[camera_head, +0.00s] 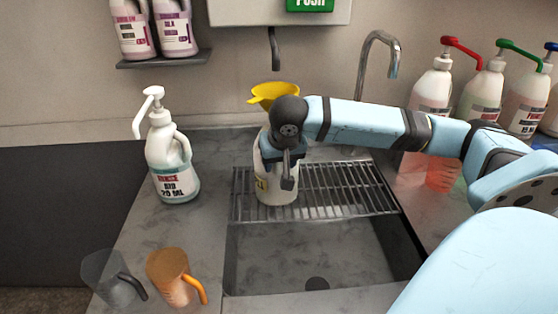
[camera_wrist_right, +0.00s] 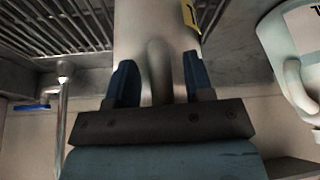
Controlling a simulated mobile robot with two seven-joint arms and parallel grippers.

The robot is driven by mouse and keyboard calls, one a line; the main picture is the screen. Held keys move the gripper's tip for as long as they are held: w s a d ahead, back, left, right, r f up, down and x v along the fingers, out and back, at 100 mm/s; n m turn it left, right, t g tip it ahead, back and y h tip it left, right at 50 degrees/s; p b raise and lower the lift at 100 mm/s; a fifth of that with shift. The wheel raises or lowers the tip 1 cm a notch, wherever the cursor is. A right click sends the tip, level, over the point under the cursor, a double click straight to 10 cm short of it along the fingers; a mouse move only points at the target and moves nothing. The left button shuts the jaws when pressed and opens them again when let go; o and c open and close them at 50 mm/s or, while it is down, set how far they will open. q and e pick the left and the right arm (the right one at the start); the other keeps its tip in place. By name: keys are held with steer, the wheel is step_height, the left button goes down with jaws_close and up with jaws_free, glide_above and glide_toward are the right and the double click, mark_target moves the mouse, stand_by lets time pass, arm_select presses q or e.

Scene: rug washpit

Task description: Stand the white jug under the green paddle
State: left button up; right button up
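The white jug (camera_head: 275,188) stands upright on the left part of the wire rack (camera_head: 345,190) over the sink, with a yellow funnel (camera_head: 273,93) in its top. The green paddle (camera_head: 310,4) is on the wall dispenser above, cut off by the top edge. The dispenser's dark spout (camera_head: 274,48) hangs above the funnel. My right gripper (camera_head: 288,180) is at the jug's front. In the right wrist view my right gripper (camera_wrist_right: 160,85) has its blue fingers apart on either side of the jug's handle (camera_wrist_right: 158,68), with gaps showing. My left gripper is out of view.
A white pump bottle (camera_head: 172,165) stands left of the sink. A grey jug (camera_head: 108,278) and an orange jug (camera_head: 170,272) stand at the front left. A tap (camera_head: 390,50) rises behind the rack. Several pump bottles (camera_head: 432,90) line the right. A shelf (camera_head: 165,60) holds two purple-white bottles.

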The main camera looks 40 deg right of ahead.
steer(key=shift+r, duration=0.1)
steer(key=p+v, duration=0.2)
steer(key=v, duration=1)
steer(key=shift+a, duration=0.1)
